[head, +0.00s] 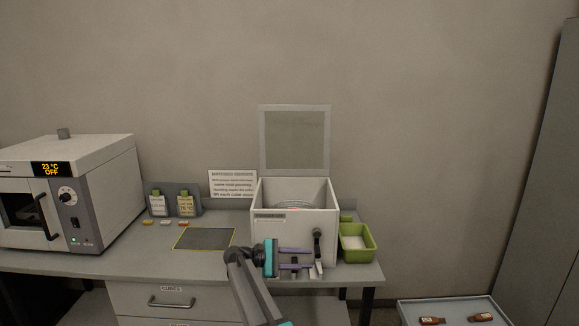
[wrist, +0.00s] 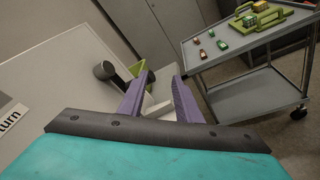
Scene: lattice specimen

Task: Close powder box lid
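The powder box (head: 278,228) is a pale box near the right end of the bench. Its lid (head: 295,140), a framed panel with a greyish pane, stands upright at the back, so the box is open on top. A dark crank-like handle (head: 317,240) is on the box's front; a dark knob (wrist: 104,70) shows left of my fingers in the wrist view. My gripper (head: 311,258) is in front of the box's lower front, below the lid. Its two purple fingers are apart, with nothing clearly held between them (wrist: 160,85). Whether they touch the box cannot be told.
A green bin (head: 369,252) stands right of the box. A printed sign (head: 232,183) stands behind. A trolley (wrist: 262,48) with small items is at the right.

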